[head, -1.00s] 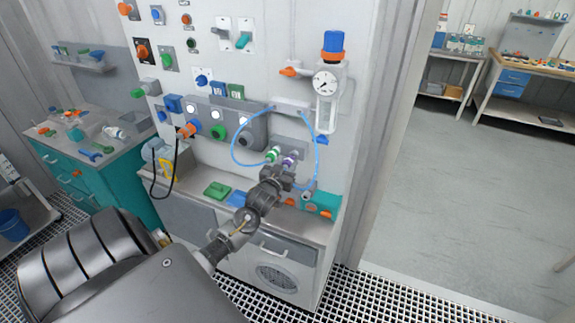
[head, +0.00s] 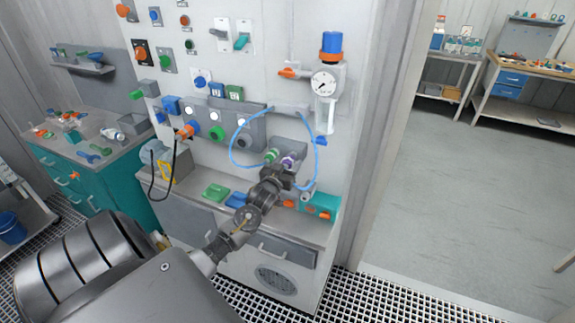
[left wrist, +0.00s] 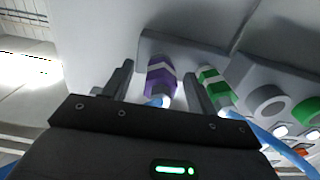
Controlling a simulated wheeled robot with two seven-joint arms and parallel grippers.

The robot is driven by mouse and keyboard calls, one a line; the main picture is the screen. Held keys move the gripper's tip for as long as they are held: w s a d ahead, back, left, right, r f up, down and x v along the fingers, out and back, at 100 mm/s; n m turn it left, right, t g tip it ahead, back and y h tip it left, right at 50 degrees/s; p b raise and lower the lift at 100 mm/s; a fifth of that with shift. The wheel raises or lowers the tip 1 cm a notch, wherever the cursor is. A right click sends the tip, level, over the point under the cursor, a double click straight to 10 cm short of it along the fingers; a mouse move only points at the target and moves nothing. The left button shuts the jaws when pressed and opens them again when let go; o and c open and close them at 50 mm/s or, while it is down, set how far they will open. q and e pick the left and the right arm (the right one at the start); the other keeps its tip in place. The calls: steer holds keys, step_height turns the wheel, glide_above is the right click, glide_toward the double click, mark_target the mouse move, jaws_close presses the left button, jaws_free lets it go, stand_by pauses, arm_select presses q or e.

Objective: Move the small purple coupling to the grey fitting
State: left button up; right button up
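The small purple coupling (head: 288,161) with a white band sits on a grey block on the wall panel, beside a similar green coupling (head: 270,156). A blue hose loops near both. My left gripper (head: 286,174) is just in front of the purple coupling. In the left wrist view its two fingers (left wrist: 160,88) are apart, with the purple coupling (left wrist: 160,76) showing between them; I cannot tell whether they touch it. The round grey fitting (head: 243,140) is on the panel, left of the couplings, and also shows in the left wrist view (left wrist: 267,104). My right gripper is out of view.
A green ring fitting (head: 217,132) and a blue one (head: 193,128) with an orange plug are left of the grey fitting. A gauge (head: 325,83) is above right. A counter (head: 260,218) with green and blue pieces and a teal box (head: 318,204) lies below.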

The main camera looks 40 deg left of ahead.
arm_select(q)
steer(key=shift+s, duration=0.1)
steer(key=shift+s+d+f, duration=0.15)
steer(key=shift+s, duration=0.1)
steer(key=b+v, duration=0.3)
steer(key=v, duration=0.7)
stand_by(0.3)
